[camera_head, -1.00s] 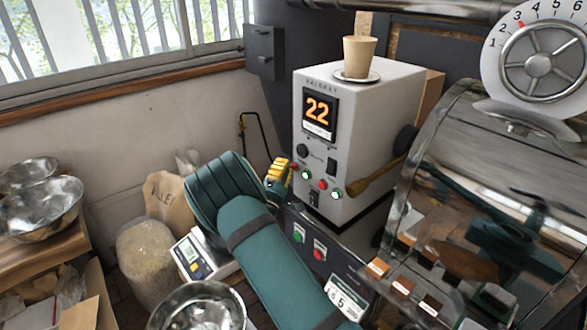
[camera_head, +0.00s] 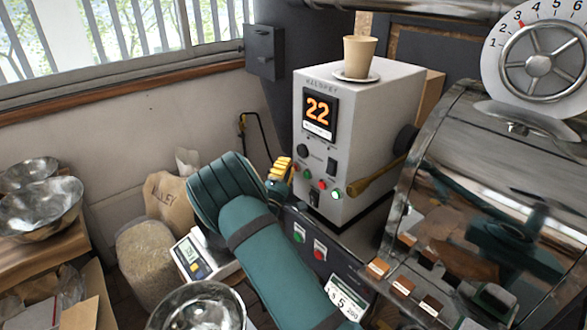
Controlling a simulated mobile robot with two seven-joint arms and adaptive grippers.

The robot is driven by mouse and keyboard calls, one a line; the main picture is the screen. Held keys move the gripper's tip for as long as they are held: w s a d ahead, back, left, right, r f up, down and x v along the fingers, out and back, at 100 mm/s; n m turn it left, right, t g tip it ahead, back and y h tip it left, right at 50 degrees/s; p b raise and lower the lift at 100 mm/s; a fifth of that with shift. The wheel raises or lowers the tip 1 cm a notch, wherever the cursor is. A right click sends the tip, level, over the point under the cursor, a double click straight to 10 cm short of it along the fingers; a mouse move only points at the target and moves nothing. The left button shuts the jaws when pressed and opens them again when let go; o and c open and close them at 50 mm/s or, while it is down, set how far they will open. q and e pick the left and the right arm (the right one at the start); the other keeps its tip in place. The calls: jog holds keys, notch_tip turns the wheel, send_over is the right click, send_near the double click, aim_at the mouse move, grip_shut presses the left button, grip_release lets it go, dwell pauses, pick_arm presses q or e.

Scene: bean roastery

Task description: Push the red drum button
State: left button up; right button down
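My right arm comes in from the bottom in teal, and its gripper (camera_head: 281,172), with yellow finger parts, is just left of the white control box (camera_head: 350,125). The wrist hides part of the gripper, and I cannot tell whether it is open or shut. A small round red button (camera_head: 322,185) is on the lower front of the box, between small green ones. A larger red button (camera_head: 320,251) sits on the dark lower panel (camera_head: 340,268), right of a green button (camera_head: 299,234). I cannot read which is the drum button. No contact with either red button shows. My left gripper is not in view.
A paper cup (camera_head: 359,56) on a saucer tops the box. A metal roaster drum (camera_head: 455,140) with a wooden-handled scoop (camera_head: 376,179) stands at right. A scale (camera_head: 196,262), a bean sack (camera_head: 147,255) and metal bowls (camera_head: 45,208) are at left.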

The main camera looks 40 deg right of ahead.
jog(key=shift+a, duration=0.1)
dwell(0.3)
jog(key=shift+s+a, duration=0.1)
jog(key=shift+a, duration=0.6)
jog(key=shift+s+a, duration=0.2)
jog(key=shift+a, duration=2.3)
